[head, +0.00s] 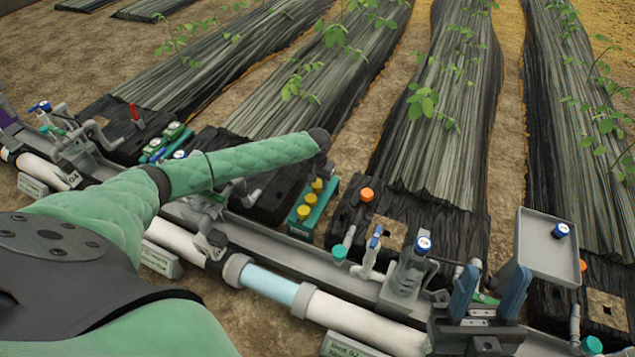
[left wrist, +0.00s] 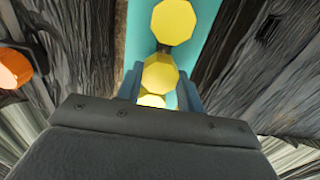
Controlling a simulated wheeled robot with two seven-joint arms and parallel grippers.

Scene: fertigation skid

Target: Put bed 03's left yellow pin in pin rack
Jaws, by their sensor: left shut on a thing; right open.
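A teal pin rack (head: 305,222) with several yellow pins (head: 310,198) stands on the ground near the middle of the head view. My left arm reaches over to it, and the arm's dark end hides most of the left gripper there. In the left wrist view my left gripper (left wrist: 160,80) is shut on a yellow pin (left wrist: 160,70), its blue fingers on both sides. Another yellow pin (left wrist: 173,22) stands farther along the teal strip (left wrist: 203,20), and part of one shows nearer the palm. I cannot tell how high the held pin is. My right gripper (head: 487,292) is open and empty at the lower right.
A white pipe (head: 365,325) and grey rail with valves run across the front. An orange cap (head: 366,195) sits right of the rack, also seen in the left wrist view (left wrist: 12,70). A grey tray (head: 545,262) stands at the right. Plant beds lie behind.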

